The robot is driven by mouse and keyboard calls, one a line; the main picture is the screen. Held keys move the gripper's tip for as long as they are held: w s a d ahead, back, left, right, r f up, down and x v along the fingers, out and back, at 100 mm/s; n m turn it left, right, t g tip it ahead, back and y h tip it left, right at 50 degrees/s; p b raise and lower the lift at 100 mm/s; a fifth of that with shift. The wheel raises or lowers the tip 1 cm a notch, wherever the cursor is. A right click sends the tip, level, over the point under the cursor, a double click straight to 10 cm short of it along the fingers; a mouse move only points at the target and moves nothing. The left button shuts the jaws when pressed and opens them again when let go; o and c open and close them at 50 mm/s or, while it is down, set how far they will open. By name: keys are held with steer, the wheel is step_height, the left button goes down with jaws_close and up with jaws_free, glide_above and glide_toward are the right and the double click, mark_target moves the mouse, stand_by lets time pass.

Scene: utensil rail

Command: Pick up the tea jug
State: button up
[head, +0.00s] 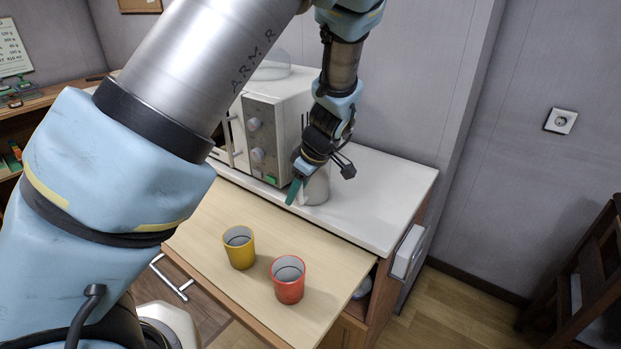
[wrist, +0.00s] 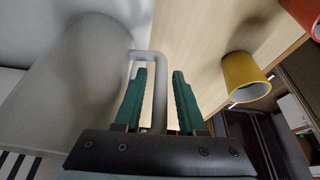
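The tea jug (head: 317,188) is a plain grey cylinder standing on the white worktop beside the microwave, partly hidden by my gripper. In the wrist view the jug (wrist: 65,85) fills the left side, with its square-cornered handle (wrist: 158,85) reaching right. My gripper (wrist: 160,72) has green fingers that are open, one on each side of the handle's upright bar. A gap shows between the bar and the right finger; contact with the left finger cannot be told. In the head view my gripper (head: 294,191) is at the jug's left side.
A yellow cup (head: 239,247) and a red cup (head: 288,280) stand on the pale wooden board (head: 210,240) in front. The microwave (head: 262,135) is close behind and left of my gripper. The white worktop (head: 385,195) is clear to the right of the jug.

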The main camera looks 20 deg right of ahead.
jaws_close()
steer(key=shift+r, duration=0.1)
stand_by(1.0)
